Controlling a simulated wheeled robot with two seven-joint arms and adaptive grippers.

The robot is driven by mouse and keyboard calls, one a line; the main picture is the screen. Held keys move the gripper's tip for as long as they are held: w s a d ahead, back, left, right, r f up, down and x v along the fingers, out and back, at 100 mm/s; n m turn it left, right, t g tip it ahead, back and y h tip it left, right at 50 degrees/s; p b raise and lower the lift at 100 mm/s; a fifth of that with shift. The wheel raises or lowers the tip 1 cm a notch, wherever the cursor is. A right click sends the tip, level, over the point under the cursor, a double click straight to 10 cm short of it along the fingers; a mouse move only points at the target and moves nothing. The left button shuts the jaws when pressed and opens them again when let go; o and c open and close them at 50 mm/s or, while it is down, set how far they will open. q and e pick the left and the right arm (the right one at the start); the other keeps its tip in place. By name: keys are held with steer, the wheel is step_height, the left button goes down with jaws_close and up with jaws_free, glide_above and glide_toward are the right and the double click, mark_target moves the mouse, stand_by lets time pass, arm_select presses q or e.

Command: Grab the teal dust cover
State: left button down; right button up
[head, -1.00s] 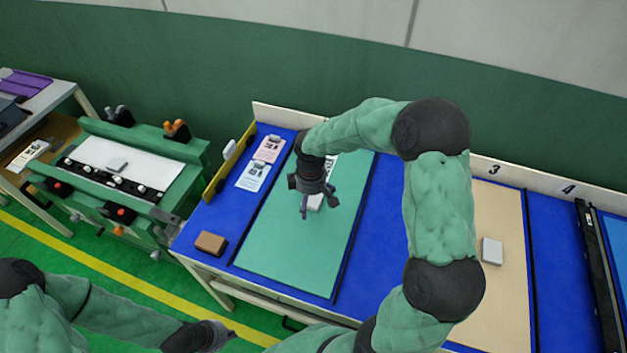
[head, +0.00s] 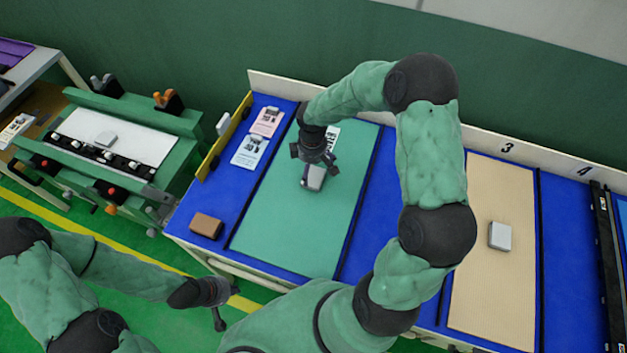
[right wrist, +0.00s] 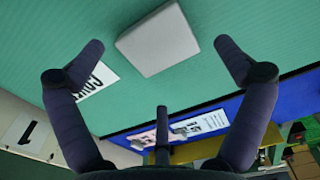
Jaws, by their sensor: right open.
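The teal dust cover (head: 290,230) lies flat as a long panel on the blue table, and it also fills the upper part of the right wrist view (right wrist: 60,25). A light grey block (head: 315,178) sits on it, seen close up in the right wrist view (right wrist: 158,40). Whether the fingertips touch the cover is unclear. My left gripper (head: 218,302) hangs low in front of the table, apart from the cover; its jaws are unclear.
A printed card (head: 332,136) lies on the cover behind my right gripper. Two more cards (head: 268,121) (head: 249,150) and a brown block (head: 206,225) lie left of it. A beige panel (head: 492,285) with a grey block (head: 500,236) lies right. A green fixture (head: 140,116) stands left.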

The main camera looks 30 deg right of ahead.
mark_target(313, 176)
step_height(313, 176, down, 5)
steer(key=shift+s+d+r+b, duration=0.15)
steer(key=shift+r+b, duration=0.05)
steer(key=shift+b, duration=0.55)
steer(key=c, duration=1.6)
steer(key=shift+o, duration=0.2)
steer(key=shift+r, duration=0.1)
steer(key=shift+r, duration=0.1)
